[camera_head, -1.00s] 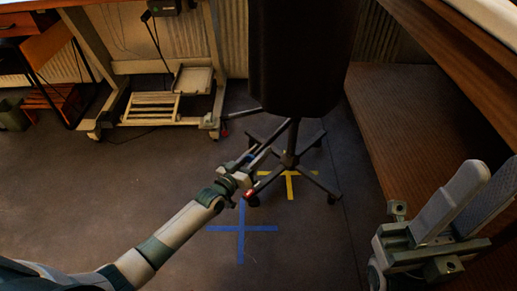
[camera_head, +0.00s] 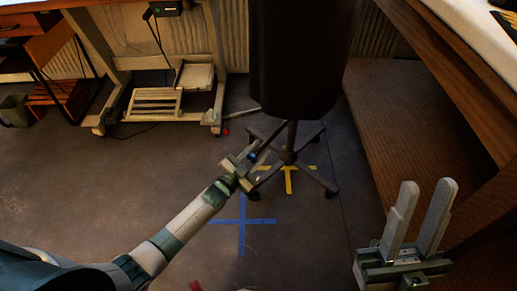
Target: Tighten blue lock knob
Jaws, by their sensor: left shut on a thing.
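A black dress form (camera_head: 300,60) stands on a dark pole with a wheeled base (camera_head: 288,157), near the middle of the view. A small blue knob (camera_head: 252,156) shows beside the pole, between the fingers of my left gripper (camera_head: 260,151). That gripper is shut on the knob, and the fingers partly hide it. My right gripper (camera_head: 428,184) is at the lower right, far from the stand. Its two pale fingers are apart with nothing between them.
A blue tape cross (camera_head: 242,224) and a yellow tape mark (camera_head: 288,178) are on the grey floor. A wooden table with a lower shelf (camera_head: 415,140) runs along the right. A pale wheeled frame (camera_head: 215,90) stands behind.

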